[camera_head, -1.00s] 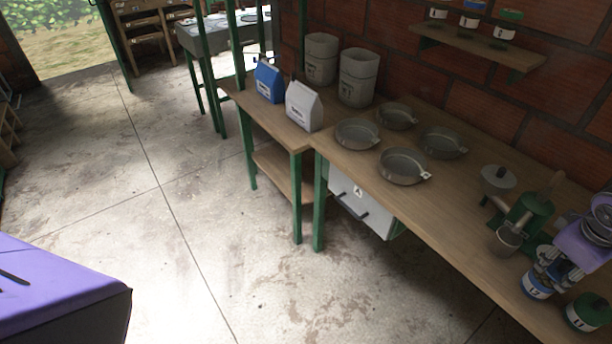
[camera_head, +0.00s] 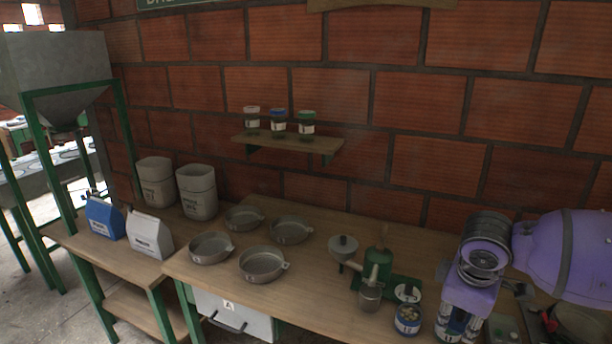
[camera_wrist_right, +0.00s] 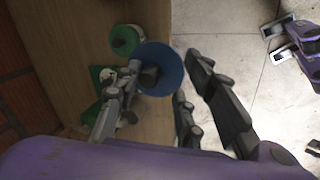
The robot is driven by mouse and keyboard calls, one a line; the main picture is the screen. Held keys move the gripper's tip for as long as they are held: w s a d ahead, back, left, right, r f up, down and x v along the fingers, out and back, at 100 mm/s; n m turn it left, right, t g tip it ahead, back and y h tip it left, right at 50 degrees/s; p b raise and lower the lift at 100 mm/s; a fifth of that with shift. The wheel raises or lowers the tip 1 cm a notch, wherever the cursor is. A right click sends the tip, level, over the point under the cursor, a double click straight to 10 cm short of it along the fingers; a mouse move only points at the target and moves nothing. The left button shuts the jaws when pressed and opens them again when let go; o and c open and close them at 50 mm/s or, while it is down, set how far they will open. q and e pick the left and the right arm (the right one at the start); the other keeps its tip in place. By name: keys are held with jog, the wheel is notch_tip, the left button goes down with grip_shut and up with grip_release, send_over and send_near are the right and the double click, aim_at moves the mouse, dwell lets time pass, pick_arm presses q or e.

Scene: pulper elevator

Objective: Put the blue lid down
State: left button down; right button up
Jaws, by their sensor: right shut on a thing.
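My right gripper (camera_head: 462,320) is low in the head view, over the bench at the right. In the right wrist view my right gripper (camera_wrist_right: 155,80) is shut on the blue lid (camera_wrist_right: 168,57), a round blue disc partly covered by the fingers. An open jar with a blue label (camera_head: 407,322) stands on the bench left of the gripper, with pale brown contents showing. My left gripper is not in view.
A green hand pulper (camera_head: 378,266) stands behind the open jar. Several metal pans (camera_head: 263,264) sit left of it on the wooden bench (camera_head: 310,297). A green-lidded jar (camera_wrist_right: 124,40) stands near the blue lid. A wall shelf (camera_head: 290,144) holds three small jars.

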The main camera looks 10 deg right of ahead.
jog(key=shift+s+d+f+m, duration=0.1)
jog(key=shift+s+m, duration=0.2)
jog(key=shift+m, duration=0.4)
jog(key=s+a+f+m+g, duration=0.2)
jog(key=s+a+f+m, duration=0.1)
jog(key=s+m, duration=0.15)
jog(key=a+r+m, duration=0.1)
jog(key=a+r, duration=0.1)
jog(key=a, duration=0.7)
jog(key=a+r+m, duration=0.1)
jog(key=a+r, duration=0.2)
jog(key=a, duration=0.6)
jog(key=shift+w+a+r+h, duration=0.25)
jog(key=shift+w+h, duration=0.15)
